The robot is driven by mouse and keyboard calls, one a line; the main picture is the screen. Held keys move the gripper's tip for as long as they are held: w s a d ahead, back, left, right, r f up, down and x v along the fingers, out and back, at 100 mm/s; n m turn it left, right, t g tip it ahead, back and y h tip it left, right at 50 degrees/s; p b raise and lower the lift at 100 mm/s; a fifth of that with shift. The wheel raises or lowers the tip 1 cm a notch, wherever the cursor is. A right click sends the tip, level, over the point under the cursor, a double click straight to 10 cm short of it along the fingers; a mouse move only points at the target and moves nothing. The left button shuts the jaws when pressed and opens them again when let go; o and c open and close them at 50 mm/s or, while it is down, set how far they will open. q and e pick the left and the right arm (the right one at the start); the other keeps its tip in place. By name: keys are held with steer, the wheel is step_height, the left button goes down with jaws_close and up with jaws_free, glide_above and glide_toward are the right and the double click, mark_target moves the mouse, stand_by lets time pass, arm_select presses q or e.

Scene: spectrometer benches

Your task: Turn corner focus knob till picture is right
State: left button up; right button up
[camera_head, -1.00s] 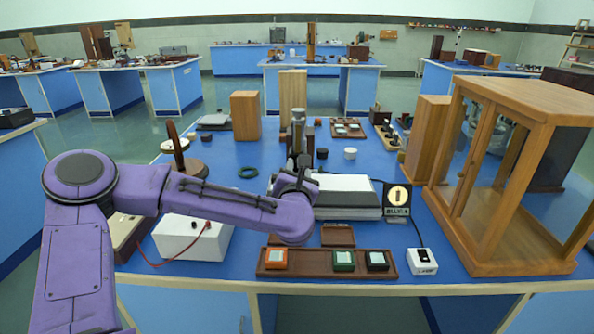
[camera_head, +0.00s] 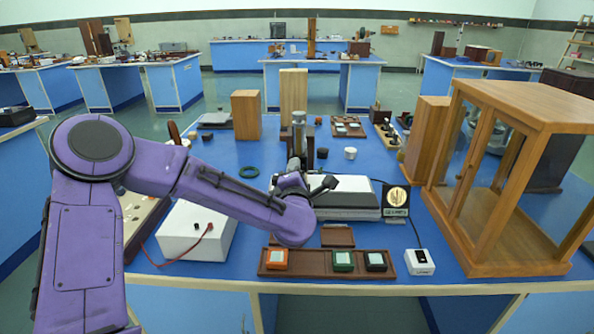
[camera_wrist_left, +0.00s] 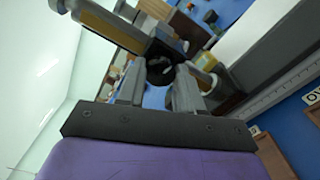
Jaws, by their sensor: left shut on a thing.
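A small display (camera_head: 397,199) stands right of a pale grey instrument (camera_head: 347,192) and shows a round, light picture with darker markings above a short caption too small to read surely. My left gripper (camera_wrist_left: 157,92) is shut on a dark round knob (camera_wrist_left: 160,68), seen between its fingers in the left wrist view. In the head view my purple left arm reaches in from the left, and its wrist hides the knob and fingers. An upright column (camera_head: 298,132) stands behind the wrist. My right gripper does not show.
A wooden tray (camera_head: 323,270) with orange, green and black blocks lies at the bench's front. A white switch box (camera_head: 420,262) is right of it. A wooden case with glass panes (camera_head: 458,180) stands at the right, a white box (camera_head: 192,236) at the left.

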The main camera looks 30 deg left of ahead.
arm_select(q)
steer(key=shift+m, duration=0.4)
steer(key=o, duration=1)
steer(key=shift+o, duration=0.2)
steer(key=shift+s+d, duration=0.1)
steer(key=b+v, duration=0.1)
steer(key=v, duration=0.9)
steer(key=shift+s+b, duration=0.2)
steer(key=shift+b, duration=0.2)
